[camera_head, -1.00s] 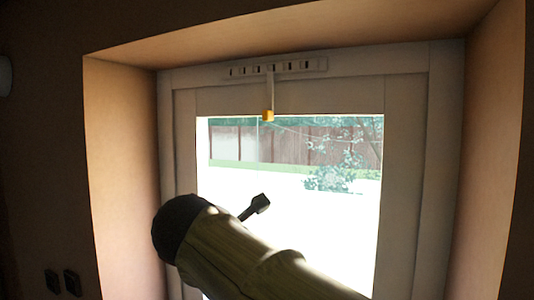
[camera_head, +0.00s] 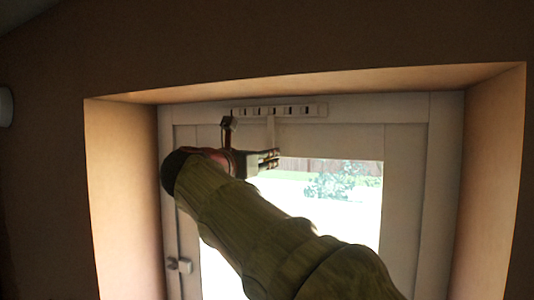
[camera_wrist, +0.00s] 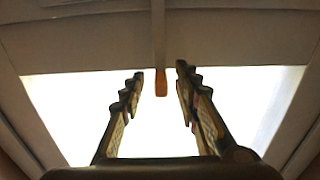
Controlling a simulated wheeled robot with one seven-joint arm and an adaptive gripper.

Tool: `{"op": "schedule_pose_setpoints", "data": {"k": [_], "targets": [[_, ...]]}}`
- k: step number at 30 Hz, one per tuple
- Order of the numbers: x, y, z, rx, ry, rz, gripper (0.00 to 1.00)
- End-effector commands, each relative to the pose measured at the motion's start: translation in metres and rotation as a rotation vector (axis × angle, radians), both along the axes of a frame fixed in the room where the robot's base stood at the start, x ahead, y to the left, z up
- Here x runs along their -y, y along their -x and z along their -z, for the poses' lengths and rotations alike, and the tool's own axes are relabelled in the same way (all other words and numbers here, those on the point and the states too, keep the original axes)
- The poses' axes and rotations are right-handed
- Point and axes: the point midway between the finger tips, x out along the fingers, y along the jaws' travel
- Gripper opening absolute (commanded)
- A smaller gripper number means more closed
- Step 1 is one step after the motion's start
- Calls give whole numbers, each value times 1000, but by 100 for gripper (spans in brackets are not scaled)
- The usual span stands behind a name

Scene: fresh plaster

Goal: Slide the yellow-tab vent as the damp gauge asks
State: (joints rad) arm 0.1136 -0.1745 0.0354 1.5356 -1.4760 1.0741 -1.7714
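The vent (camera_head: 280,111) is a pale slotted strip along the top of the window frame. A thin pale stem (camera_head: 270,130) hangs from it. In the head view the stem's lower end is hidden behind my gripper (camera_head: 270,159). In the wrist view the yellow tab (camera_wrist: 161,84) shows orange-yellow at the stem's end. It appears between the tips of my open gripper (camera_wrist: 161,74), with a gap on each side. I cannot tell whether the tips reach its depth. No readable damp gauge shows; a white rounded object (camera_head: 5,106) is cut off at the left edge.
The window sits in a deep plaster recess, with a side wall (camera_head: 124,200) at left and another (camera_head: 494,180) at right. A window handle (camera_head: 179,265) sticks out at the lower left of the frame. The glass is bright, with a garden outside.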

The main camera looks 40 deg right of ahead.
Motion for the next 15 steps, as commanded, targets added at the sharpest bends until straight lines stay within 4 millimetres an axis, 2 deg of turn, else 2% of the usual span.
{"op": "schedule_pose_setpoints", "data": {"k": [6,15], "targets": [[19,-8,-1,1,-1,0,32],[22,-9,0,2,-2,-1,32]]}}
